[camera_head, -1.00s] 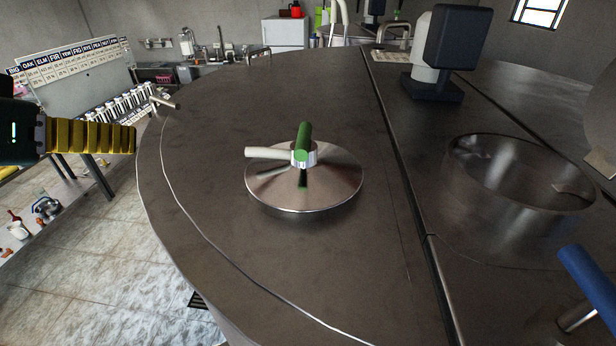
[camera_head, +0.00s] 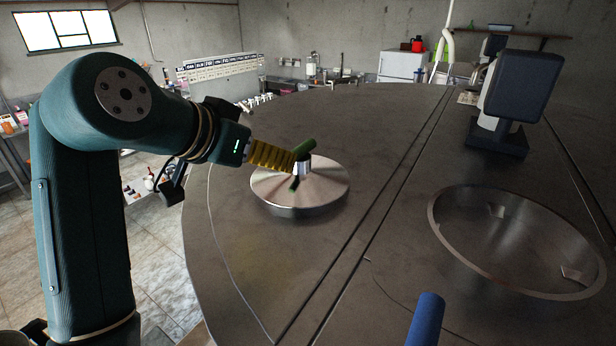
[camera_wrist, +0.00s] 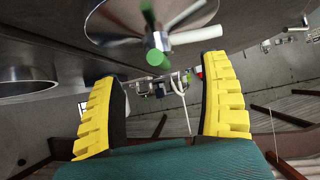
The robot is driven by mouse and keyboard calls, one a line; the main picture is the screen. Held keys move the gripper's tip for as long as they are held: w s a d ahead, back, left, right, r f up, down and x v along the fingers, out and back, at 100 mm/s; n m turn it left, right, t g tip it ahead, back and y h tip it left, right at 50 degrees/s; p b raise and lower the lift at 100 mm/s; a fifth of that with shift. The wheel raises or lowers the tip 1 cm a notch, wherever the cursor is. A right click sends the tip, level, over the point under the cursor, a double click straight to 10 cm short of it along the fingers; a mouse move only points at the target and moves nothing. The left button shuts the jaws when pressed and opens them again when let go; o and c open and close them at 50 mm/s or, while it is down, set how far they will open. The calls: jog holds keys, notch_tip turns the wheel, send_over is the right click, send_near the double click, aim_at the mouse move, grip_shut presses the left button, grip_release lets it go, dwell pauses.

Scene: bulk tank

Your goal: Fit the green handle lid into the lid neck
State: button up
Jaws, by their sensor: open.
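The lid (camera_head: 325,190), a round shiny metal disc with a green handle (camera_head: 306,149) on a metal hub, rests on the tank top left of the seam. The lid neck (camera_head: 535,212) is a wide open metal ring with small brackets inside, further right. My gripper (camera_head: 293,162) has yellow ribbed fingers and reaches the hub from the left. In the wrist view, its fingers (camera_wrist: 161,100) are spread wide and empty. The green handle's end (camera_wrist: 158,58) shows just beyond the gap between them. A white bar (camera_wrist: 196,36) also sticks out from the hub.
A dark box-shaped device (camera_head: 497,138) stands on the tank behind the neck. A blue bar (camera_head: 426,318) rises at the front edge of view. The tank top (camera_head: 330,260) between lid and neck is clear except for a raised seam.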

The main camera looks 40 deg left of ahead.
aim_at(300, 157)
jog(key=p+x, duration=0.1)
jog(key=x, duration=0.4)
jog(key=shift+r, duration=0.15)
jog(key=w+p, duration=0.3)
jog(key=shift+w, duration=0.35)
jog(key=shift+w+a+f, duration=0.1)
jog(key=shift+w+f, duration=0.7)
jog(key=shift+f, duration=0.3)
jog(key=c, duration=1.4)
jog(key=shift+o, duration=0.2)
